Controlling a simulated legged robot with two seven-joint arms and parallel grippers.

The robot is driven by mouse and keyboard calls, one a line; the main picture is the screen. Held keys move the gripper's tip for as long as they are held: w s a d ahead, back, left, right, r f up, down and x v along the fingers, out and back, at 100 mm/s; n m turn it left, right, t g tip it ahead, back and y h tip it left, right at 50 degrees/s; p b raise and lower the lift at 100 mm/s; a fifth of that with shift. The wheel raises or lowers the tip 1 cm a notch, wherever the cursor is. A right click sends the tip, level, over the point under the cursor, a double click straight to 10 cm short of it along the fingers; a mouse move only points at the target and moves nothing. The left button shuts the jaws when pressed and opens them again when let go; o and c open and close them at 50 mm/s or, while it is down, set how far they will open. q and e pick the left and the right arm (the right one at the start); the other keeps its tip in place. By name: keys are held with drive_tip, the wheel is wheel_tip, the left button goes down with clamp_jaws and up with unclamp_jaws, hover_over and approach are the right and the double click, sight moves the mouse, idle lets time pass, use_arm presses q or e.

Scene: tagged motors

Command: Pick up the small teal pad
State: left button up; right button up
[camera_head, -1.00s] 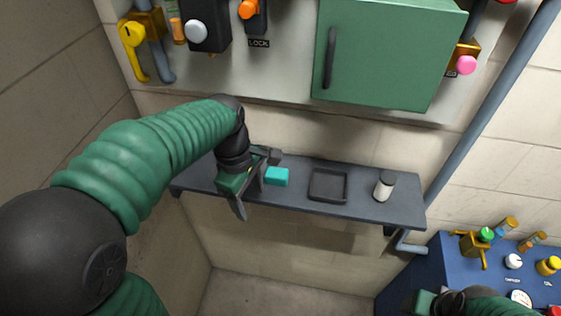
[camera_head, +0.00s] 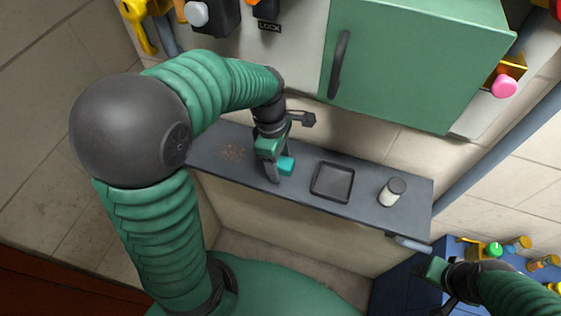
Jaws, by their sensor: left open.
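The small teal pad (camera_head: 287,165) lies on the dark grey shelf (camera_head: 215,163), left of the square black tray. My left gripper (camera_head: 287,146) is over the shelf, its jaws open. Its near finger covers the pad's left edge, and the far finger reaches out behind the pad towards the wall. I cannot tell whether any finger touches the pad. My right gripper (camera_head: 440,280) is at the lower right, in front of the blue console, and its jaws are not clear.
The black tray (camera_head: 318,194) and a white jar with a grey lid (camera_head: 390,192) stand on the shelf to the right. A green cabinet (camera_head: 415,60) hangs above. A blue console (camera_head: 395,290) is at the lower right.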

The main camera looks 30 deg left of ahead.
use_arm(q)
drive_tip(key=shift+w+d+f, duration=0.1)
drive_tip(key=shift+w+f, duration=0.35)
drive_tip(key=shift+w, duration=0.5)
drive_tip(key=shift+c, duration=0.6)
drive_tip(key=shift+s+a+r, duration=0.15)
drive_tip(key=shift+s, duration=0.25)
drive_tip(key=shift+s+a+r, duration=0.1)
drive_tip(key=shift+s+a, duration=0.05)
drive_tip(key=shift+s, duration=0.2)
drive_tip(key=c, duration=1)
drive_tip(key=shift+c, duration=0.8)
drive_tip(key=shift+w+f, duration=0.1)
drive_tip(key=shift+w, duration=0.1)
clamp_jaws()
drive_tip(key=shift+w+d, duration=0.2)
use_arm(e)
drive_tip(key=shift+w, duration=0.55)
